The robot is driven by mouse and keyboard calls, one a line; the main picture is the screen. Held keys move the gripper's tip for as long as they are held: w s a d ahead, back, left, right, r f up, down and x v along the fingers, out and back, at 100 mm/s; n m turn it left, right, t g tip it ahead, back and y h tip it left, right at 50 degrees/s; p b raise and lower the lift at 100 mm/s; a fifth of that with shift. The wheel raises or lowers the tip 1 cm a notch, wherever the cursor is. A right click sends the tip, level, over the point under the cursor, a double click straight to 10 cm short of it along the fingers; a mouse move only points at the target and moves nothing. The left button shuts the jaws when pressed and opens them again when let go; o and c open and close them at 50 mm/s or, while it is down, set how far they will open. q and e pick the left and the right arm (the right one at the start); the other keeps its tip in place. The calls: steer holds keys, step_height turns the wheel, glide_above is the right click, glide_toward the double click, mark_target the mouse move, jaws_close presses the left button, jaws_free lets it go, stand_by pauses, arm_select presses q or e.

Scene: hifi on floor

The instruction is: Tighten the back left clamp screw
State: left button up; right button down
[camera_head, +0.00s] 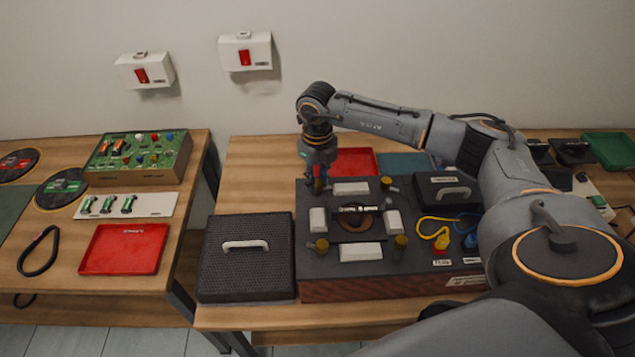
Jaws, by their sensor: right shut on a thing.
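The dark fixture board (340,268) lies on the right table, with a dark ring part (357,222) in its middle among several white blocks. My right gripper (318,187) points down at the board's back left corner. It is shut on the back left clamp screw, which is mostly hidden by the fingers. The other brass clamp screws stand at back right (386,182), front left (322,245) and front right (401,241). My left gripper is not in view.
A black lid with a white handle (247,277) lies left of the board. A yellow cable (436,233) and blue connector (471,240) are at its right. A red tray (356,161) lies behind. The left table holds a green panel (140,157) and another red tray (124,250).

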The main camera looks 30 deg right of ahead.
mark_target(318, 182)
steer(key=m+b, duration=0.1)
steer(key=m, duration=0.4)
steer(key=shift+m, duration=0.3)
steer(key=m+b, duration=0.1)
steer(key=m, duration=0.4)
steer(key=shift+m, duration=0.3)
steer(key=c, duration=1.1)
jaws_free()
step_height(318, 182, up, 12)
